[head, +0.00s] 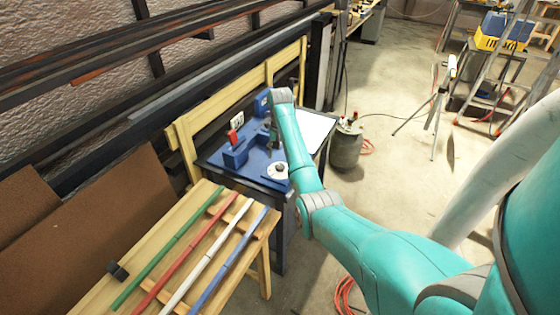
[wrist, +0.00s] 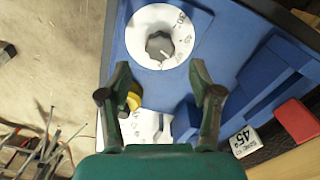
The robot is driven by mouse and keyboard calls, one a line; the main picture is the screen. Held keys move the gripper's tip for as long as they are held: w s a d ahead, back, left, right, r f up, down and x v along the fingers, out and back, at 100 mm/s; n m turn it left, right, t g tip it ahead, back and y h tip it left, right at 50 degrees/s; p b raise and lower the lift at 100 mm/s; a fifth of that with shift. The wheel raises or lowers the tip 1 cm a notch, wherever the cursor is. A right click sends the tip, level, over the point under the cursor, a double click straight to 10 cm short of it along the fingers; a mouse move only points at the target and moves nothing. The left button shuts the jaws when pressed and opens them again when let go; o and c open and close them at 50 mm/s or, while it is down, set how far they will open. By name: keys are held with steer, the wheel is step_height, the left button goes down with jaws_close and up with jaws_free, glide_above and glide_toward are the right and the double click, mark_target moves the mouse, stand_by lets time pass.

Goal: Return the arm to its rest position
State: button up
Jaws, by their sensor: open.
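My gripper (wrist: 160,80) is open and empty in the wrist view, its two dark fingers apart. It is above a blue bending device with a white round dial (wrist: 160,38) and a dark knob. In the head view my teal arm reaches over the blue device (head: 240,155) on the dark table, and the gripper itself is mostly hidden behind the arm. The dial (head: 278,171) shows just left of my arm. A red block (wrist: 297,120) and a white 45° label (wrist: 243,138) lie on the right in the wrist view.
A wooden bench at lower left holds green (head: 165,247), red (head: 188,252), white (head: 208,255) and blue (head: 230,260) laths. A small black object (head: 117,270) sits near them. A grey canister (head: 345,148) stands right of the table. Open floor lies right, before a tripod (head: 438,105) and ladders.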

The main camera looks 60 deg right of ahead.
steer(key=shift+r, duration=0.9)
steer(key=shift+s, duration=0.1)
